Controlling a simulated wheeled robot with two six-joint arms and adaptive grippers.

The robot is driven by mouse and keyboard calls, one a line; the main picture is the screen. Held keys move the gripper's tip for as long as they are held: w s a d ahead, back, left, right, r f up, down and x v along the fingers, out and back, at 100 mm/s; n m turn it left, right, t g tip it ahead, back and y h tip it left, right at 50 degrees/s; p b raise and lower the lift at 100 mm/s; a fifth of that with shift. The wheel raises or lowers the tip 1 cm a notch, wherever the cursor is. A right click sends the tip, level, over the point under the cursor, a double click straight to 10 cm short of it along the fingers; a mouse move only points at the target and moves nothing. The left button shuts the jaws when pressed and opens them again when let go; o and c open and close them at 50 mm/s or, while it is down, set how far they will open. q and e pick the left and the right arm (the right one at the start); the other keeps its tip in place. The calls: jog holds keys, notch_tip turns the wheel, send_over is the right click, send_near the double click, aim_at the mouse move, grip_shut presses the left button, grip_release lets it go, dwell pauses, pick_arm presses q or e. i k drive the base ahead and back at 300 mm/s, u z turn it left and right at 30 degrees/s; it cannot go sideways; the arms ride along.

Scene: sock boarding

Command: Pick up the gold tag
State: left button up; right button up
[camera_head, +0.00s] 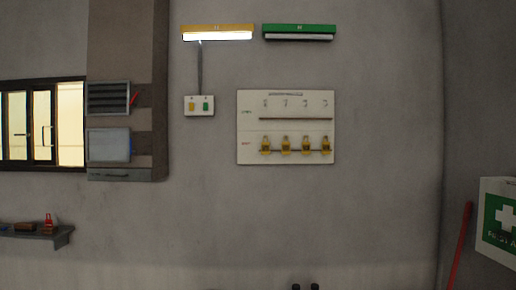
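Several gold tags (285,146) hang in the lower row of a white board (287,98) on the grey wall. They are small, yellow-gold and spaced evenly side by side, and they look alike from here. The upper row of the board has several small pale hooks or fittings (285,103) with no gold on them. Labels at the board's left side are too small to read. Neither of my grippers can be made out in this view.
A switch box (199,114) with yellow and green buttons is left of the board. Above are a lit yellow lamp (217,33) and an unlit green one (298,33). A shelf (38,233) is at lower left, a first-aid box (498,222) at right. Two dark shapes (305,286) at the bottom are unclear.

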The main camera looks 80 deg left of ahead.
aim_at(326, 146)
jog(key=u, duration=2.05)
jog(key=i, duration=2.05)
jog(key=u, duration=1.35)
